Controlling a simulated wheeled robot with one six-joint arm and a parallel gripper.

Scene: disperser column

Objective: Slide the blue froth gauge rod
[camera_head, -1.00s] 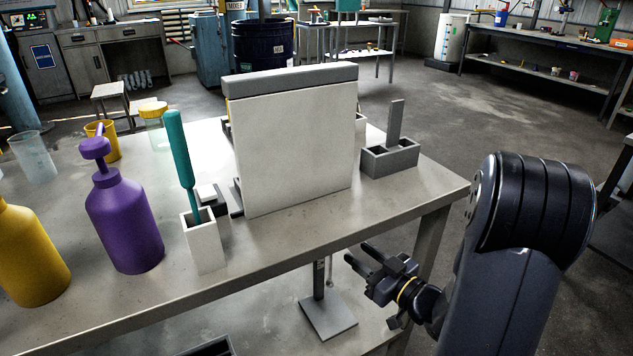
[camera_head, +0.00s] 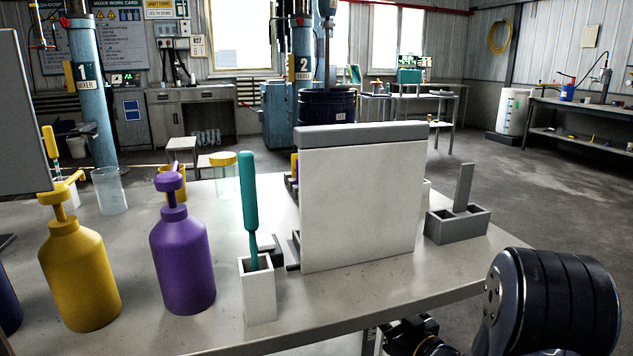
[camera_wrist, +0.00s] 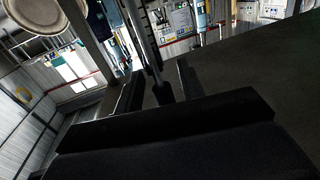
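I cannot make out a blue froth gauge rod in either view. A teal-handled tool (camera_head: 249,195) stands upright in a white holder (camera_head: 259,295) on the table, left of a large white panel (camera_head: 362,205). My gripper (camera_head: 408,332) is low at the bottom of the head view, beside and below the table's front edge, mostly cut off by the frame. In the wrist view, my gripper (camera_wrist: 160,84) has its two dark fingers apart. A thin dark pole shows between or beyond them; I cannot tell its distance.
A purple pump bottle (camera_head: 183,255) and a yellow pump bottle (camera_head: 80,270) stand on the table (camera_head: 320,300) at left. A grey holder (camera_head: 457,225) with an upright grey plate is at right. A blue column (camera_head: 84,90) stands behind. Open floor lies right of the table.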

